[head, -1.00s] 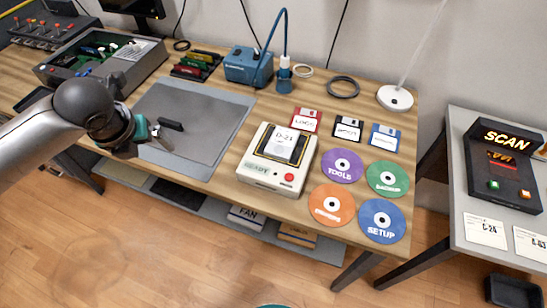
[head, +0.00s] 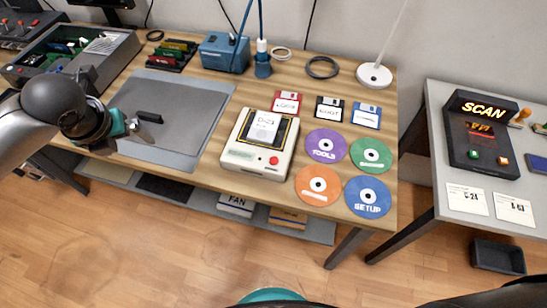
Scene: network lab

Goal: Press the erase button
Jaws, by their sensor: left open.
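A white device (head: 233,162) with a red button (head: 273,160) at its front right corner sits on the wooden table. My left gripper (head: 148,127) is open and empty above the grey mat (head: 185,105), well to the left of the device and apart from the button. My right gripper is not in view.
Purple, green, orange and blue discs (head: 367,196) and three floppy disks (head: 329,108) lie right of the device. A blue soldering station (head: 222,52) and a lamp base (head: 374,76) stand behind. A SCAN console (head: 483,135) is on the grey right-hand table (head: 440,110).

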